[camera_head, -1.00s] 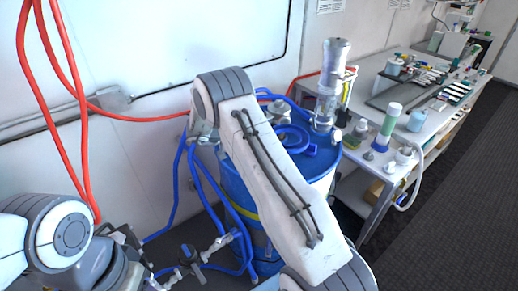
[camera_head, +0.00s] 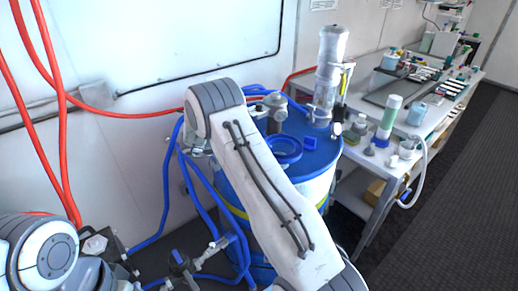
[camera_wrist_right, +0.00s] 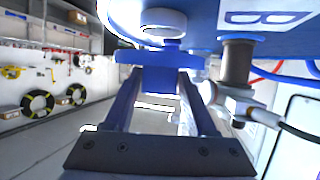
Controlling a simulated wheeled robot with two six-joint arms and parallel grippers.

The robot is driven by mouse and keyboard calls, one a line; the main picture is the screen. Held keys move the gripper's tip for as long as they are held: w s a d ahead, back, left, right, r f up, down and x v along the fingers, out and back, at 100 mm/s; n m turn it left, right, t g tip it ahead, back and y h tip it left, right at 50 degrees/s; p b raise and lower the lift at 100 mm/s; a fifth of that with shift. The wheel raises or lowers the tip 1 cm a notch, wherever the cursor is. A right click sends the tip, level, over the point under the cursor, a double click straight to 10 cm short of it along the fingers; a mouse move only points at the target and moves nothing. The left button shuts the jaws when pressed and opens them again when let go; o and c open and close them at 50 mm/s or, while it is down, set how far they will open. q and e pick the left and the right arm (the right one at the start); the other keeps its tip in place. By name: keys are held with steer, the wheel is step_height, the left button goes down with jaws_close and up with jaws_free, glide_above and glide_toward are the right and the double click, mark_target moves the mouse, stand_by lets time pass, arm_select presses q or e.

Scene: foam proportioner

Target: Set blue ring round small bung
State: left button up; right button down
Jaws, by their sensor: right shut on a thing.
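My right gripper (camera_wrist_right: 157,95) is shut on the blue ring (camera_wrist_right: 160,57) in the right wrist view. The ring shows nearly edge-on there, across the fingertips. A small round white bung (camera_wrist_right: 163,22) shows just beyond the ring, against the blue drum (camera_wrist_right: 205,17). The ring does not appear to sit around it, and the exact gap cannot be told. In the head view the blue ring (camera_head: 285,149) shows over the lid of the drum (camera_head: 325,160), right of my arm. My arm hides the right fingers and part of the lid there. My left gripper is not in view.
A clear upright cylinder (camera_head: 327,85) and a grey metal fitting (camera_head: 275,105) stand near the ring. A small blue block-like part (camera_head: 310,144) is on the lid. Blue hoses (camera_head: 172,185) run left of the drum. A cluttered bench (camera_head: 430,130) stands right.

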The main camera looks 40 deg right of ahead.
steer(key=shift+a+f+b, duration=0.1)
steer(key=shift+f+b, duration=1.7)
steer(key=shift+f, duration=0.6)
steer(key=shift+a+p, duration=0.25)
steer(key=shift+p, duration=0.05)
steer(key=shift+r, duration=0.1)
steer(key=shift+f, duration=0.65)
steer(key=c, duration=0.5)
jaws_free()
